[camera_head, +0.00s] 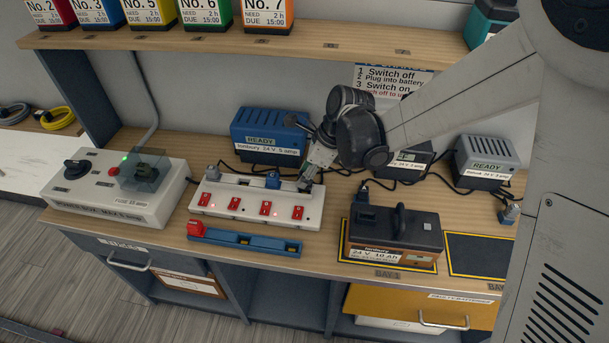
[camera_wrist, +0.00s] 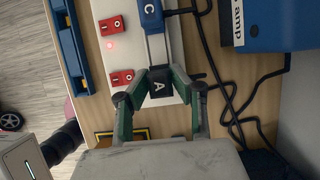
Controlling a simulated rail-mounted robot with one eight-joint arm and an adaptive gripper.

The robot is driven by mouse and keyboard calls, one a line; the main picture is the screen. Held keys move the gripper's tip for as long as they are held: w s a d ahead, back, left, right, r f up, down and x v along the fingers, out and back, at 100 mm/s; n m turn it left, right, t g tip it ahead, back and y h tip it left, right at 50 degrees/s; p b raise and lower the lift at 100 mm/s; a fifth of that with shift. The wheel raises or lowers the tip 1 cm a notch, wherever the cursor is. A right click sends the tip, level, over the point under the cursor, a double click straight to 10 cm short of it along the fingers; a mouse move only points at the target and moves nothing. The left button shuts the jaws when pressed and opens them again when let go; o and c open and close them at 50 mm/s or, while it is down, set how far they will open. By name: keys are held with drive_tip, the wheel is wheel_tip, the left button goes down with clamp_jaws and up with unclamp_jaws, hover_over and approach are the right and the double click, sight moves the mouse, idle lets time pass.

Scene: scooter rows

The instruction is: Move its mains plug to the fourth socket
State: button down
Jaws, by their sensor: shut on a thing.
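The white socket strip (camera_head: 250,193) lies on the bench with a row of red switches. My gripper (camera_head: 309,178) is over its right end. In the wrist view my gripper (camera_wrist: 157,98) is shut on a dark plug marked A (camera_wrist: 157,85), at the end socket beside the last red switch (camera_wrist: 122,77). I cannot tell whether the plug is fully seated. A blue plug marked C (camera_head: 272,180) is in the strip, one place to the left; it also shows in the wrist view (camera_wrist: 150,14). A grey plug (camera_head: 212,172) stands at the strip's left end.
A blue charger (camera_head: 268,137) stands behind the strip, with loose black cables (camera_wrist: 228,105) nearby. A blue rail (camera_head: 245,242) with a red block (camera_head: 196,228) lies in front. A battery (camera_head: 395,235) stands to the right, a power box (camera_head: 120,188) to the left.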

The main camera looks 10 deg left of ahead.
drive_tip(key=shift+f+b, duration=0.85)
drive_tip(key=shift+f, duration=0.2)
idle(0.4)
drive_tip(key=c, duration=1.4)
unclamp_jaws()
drive_tip(key=shift+c, duration=0.2)
drive_tip(key=shift+r, duration=0.15)
drive_tip(key=v, duration=1.2)
drive_tip(key=shift+s+d, duration=0.1)
drive_tip(key=s+d+r+n+t+h, duration=0.1)
drive_tip(key=s+d+r+n+t, duration=0.2)
drive_tip(key=d, duration=0.5)
drive_tip(key=s+d+r+n+t+h, duration=0.1)
drive_tip(key=s+d+r+n, duration=0.35)
drive_tip(key=d, duration=0.35)
drive_tip(key=s+d+n+t+h, duration=0.2)
drive_tip(key=s+d+n+t, duration=0.1)
drive_tip(key=s+d+n, duration=0.6)
drive_tip(key=d+f, duration=0.1)
drive_tip(key=d, duration=0.2)
drive_tip(key=shift+s+n+t, duration=0.15)
drive_tip(key=shift+n+t, duration=0.15)
drive_tip(key=shift+n, duration=0.05)
